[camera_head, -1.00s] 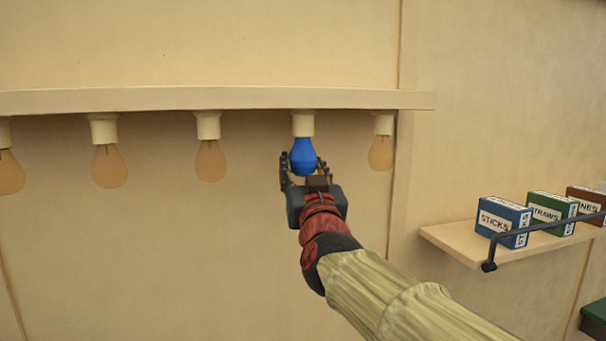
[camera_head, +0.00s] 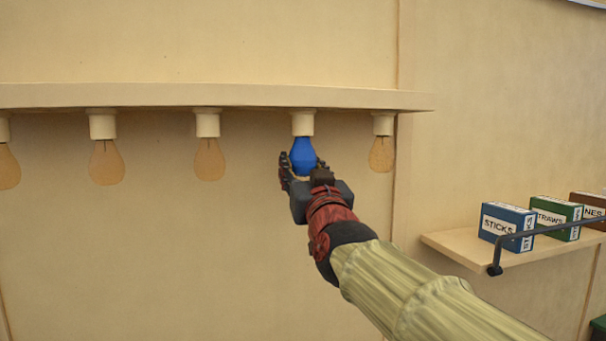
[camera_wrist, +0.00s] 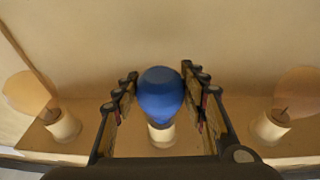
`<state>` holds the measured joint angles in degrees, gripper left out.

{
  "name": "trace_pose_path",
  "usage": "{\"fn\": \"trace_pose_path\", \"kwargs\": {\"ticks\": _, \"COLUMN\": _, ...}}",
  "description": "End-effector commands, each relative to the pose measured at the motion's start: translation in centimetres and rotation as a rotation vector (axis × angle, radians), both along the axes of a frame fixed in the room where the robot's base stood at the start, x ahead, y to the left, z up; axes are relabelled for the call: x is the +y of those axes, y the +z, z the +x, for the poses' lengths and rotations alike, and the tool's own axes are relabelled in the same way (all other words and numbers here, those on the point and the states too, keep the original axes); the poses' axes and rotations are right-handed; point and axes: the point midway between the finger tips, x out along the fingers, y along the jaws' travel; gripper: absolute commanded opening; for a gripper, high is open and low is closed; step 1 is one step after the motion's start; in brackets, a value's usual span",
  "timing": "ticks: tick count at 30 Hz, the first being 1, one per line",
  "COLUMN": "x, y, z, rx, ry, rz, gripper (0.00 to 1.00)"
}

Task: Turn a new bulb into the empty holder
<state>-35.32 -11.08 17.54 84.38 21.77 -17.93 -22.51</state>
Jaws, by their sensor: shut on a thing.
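The blue bulb (camera_head: 303,155) is upright under the white holder (camera_head: 302,123), fourth from the left on the beam, its neck against the holder's mouth. I cannot tell how deep it sits. My gripper (camera_head: 302,164) is shut on the bulb from below, with a finger on either side. In the wrist view the bulb (camera_wrist: 160,95) is between my fingers (camera_wrist: 160,100), and the holder (camera_wrist: 162,134) shows behind it. The bulb's base is hidden in the wrist view.
Amber bulbs hang in the neighbouring holders, one close on the right (camera_head: 381,154) and one to the left (camera_head: 209,159). The beam (camera_head: 200,97) runs above. A shelf (camera_head: 462,248) with boxes (camera_head: 507,220) and a dark rail (camera_head: 545,236) is at right. The wall below the bulbs is clear.

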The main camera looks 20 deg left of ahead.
Motion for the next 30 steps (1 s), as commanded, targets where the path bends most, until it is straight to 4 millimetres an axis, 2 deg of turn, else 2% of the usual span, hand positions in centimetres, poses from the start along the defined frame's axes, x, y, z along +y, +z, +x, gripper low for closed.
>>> {"fn": "trace_pose_path", "kwargs": {"ticks": 22, "x": -0.22, "y": -0.21, "z": -0.04, "rx": 0.005, "ry": 0.021, "rz": -0.006, "gripper": 0.24}}
{"fn": "trace_pose_path", "kwargs": {"ticks": 23, "x": -0.21, "y": -0.24, "z": -0.03, "rx": 0.005, "ry": 0.021, "rz": -0.006, "gripper": 0.43}}
{"fn": "trace_pose_path", "kwargs": {"ticks": 30, "x": -0.23, "y": -0.2, "z": -0.02, "rx": 0.005, "ry": 0.02, "rz": -0.006, "gripper": 0.57}}
